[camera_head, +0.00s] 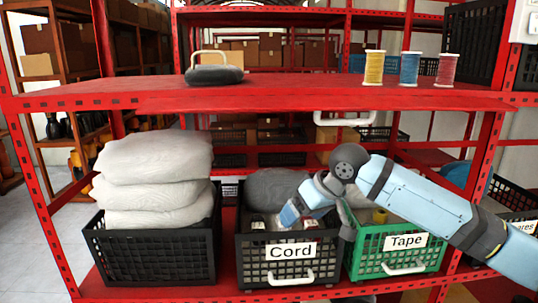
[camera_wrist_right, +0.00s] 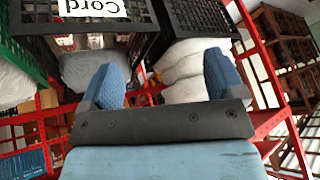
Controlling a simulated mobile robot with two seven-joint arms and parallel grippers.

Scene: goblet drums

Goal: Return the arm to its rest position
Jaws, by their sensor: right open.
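My right arm (camera_head: 420,200) comes in from the right, bent at the wrist in front of the red shelf unit. My right gripper (camera_head: 292,212) is over the upper right part of the black crate labelled "Cord" (camera_head: 268,272). In the right wrist view, which looks upside down, the two blue fingers (camera_wrist_right: 163,76) stand wide apart with nothing between them. The forearm passes over the green crate labelled "Tape" (camera_head: 430,258) and hides part of its contents. My left gripper is not in view.
A black crate (camera_head: 158,258) at left holds stacked white bags (camera_head: 155,165). On the upper red shelf (camera_head: 310,98) stand a dark round object with a pale handle (camera_head: 213,75) and yellow (camera_head: 374,68), blue (camera_head: 409,69) and pink (camera_head: 446,70) spools. The upper shelf's middle is clear.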

